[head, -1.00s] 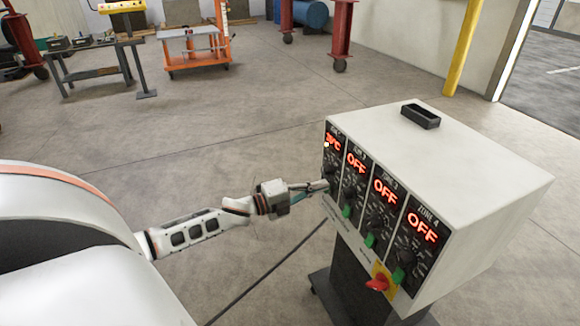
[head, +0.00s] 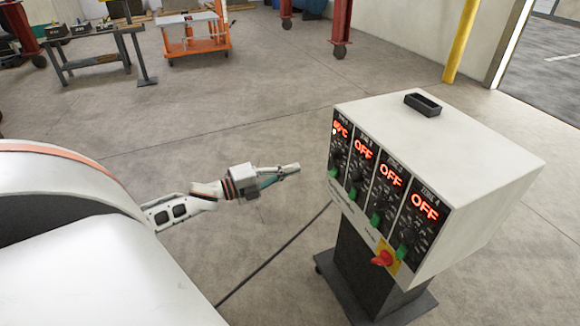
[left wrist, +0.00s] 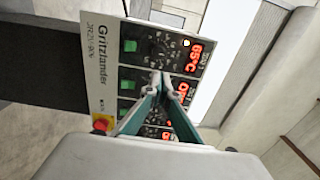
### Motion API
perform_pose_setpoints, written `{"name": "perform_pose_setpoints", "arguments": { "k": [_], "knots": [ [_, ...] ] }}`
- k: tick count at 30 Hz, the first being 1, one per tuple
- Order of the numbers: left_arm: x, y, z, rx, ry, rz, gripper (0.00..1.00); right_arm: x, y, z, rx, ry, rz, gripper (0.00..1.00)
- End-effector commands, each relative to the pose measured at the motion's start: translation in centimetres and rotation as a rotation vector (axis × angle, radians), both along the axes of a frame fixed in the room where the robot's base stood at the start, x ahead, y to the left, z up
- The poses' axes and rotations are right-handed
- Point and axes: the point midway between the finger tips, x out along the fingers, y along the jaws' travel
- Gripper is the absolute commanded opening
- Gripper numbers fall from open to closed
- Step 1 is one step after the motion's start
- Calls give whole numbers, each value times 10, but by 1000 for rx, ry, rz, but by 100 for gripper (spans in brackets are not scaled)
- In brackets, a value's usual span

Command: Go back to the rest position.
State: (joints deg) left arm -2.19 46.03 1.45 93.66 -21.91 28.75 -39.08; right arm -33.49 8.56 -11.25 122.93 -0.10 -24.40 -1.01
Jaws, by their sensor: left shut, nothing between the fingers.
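My left gripper (head: 292,168) is shut and empty, held in the air to the left of the control box (head: 480,165), apart from its front panel. In the left wrist view the closed fingertips (left wrist: 160,78) show in front of the panel (left wrist: 105,60). The panel has several zones, each with a red display, a black knob and a green switch. The zone at the far left shows a lit temperature reading (head: 341,128), which looks like 65°C in the left wrist view; the other readable displays in the head view say OFF. My right gripper is not in view.
A black tray (head: 422,103) lies on top. A cable (head: 270,262) runs over the floor. An orange cart (head: 195,45) and a workbench (head: 90,60) stand far back. Floor between is clear.

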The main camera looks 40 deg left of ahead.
Motion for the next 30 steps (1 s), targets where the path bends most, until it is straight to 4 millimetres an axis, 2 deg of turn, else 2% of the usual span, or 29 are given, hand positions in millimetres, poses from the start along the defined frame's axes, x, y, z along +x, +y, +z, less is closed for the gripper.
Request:
{"name": "perform_pose_setpoints", "arguments": {
  "k": [11,17,20,23,25,27,30],
  "knots": [
    [0,0,0,0,0,0,0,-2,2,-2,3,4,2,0],
    [-1,0,0,-2,1,0,0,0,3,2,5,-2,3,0],
    [-7,-9,-5,-43,25,13,0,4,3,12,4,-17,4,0],
    [-25,-32,-22,-166,104,58,0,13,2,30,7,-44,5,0],
    [-47,-57,-41,-299,198,108,0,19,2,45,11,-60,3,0],
    [-75,-88,-63,-448,309,170,0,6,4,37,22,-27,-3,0],
    [-120,-132,-92,-653,475,262,0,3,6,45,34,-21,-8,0]
  ]
}}
